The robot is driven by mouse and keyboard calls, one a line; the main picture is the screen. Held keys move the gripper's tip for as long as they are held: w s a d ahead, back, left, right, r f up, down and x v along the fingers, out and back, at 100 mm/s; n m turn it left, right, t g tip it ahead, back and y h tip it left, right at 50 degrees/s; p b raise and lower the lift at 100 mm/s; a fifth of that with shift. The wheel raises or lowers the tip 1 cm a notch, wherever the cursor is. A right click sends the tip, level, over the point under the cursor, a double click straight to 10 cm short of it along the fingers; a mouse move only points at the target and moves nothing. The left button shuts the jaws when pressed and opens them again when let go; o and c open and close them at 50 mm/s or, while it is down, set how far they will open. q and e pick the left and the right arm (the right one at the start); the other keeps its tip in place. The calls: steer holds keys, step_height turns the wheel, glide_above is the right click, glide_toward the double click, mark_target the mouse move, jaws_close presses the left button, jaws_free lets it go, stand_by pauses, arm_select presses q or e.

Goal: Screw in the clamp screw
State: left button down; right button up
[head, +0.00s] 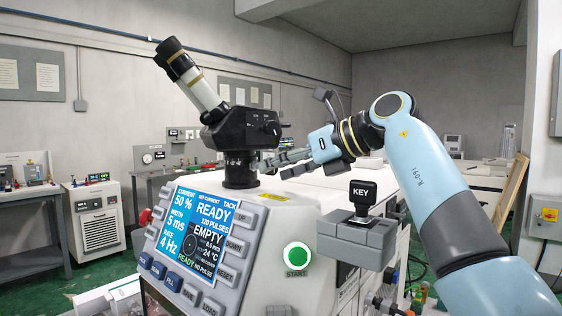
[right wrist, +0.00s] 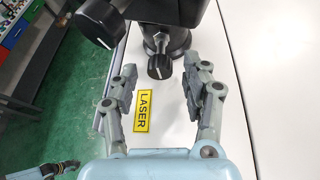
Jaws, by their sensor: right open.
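The black microscope (head: 240,130) stands on the white machine housing, its eyepiece tube tilted up to the left. In the right wrist view, a black knob with a white line, which looks like the clamp screw (right wrist: 160,66), sticks out at the foot of the microscope column (right wrist: 172,40). I cannot tell how far it is screwed in. My right gripper (right wrist: 159,88) is open and empty. The knob lies between and slightly beyond its fingertips, with no contact visible. In the head view, my right gripper (head: 273,163) is right of the column.
A larger black knob (right wrist: 97,27) overhangs at upper left in the wrist view. A yellow LASER label (right wrist: 143,111) lies on the housing. A control panel (head: 200,230), a green START button (head: 297,256) and a KEY block (head: 362,194) are in front.

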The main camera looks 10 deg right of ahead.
jaws_close()
stand_by(0.3)
steer(key=shift+w+m+g+y, duration=0.1)
steer(key=shift+m+g+y, duration=0.4)
steer(key=shift+m, duration=0.6)
steer(key=shift+d+f+m+g+y+p, duration=0.1)
steer(key=shift+m+g+y+p, duration=0.25)
steer(key=shift+m+y, duration=0.8)
steer(key=shift+m+h, duration=0.25)
jaws_free()
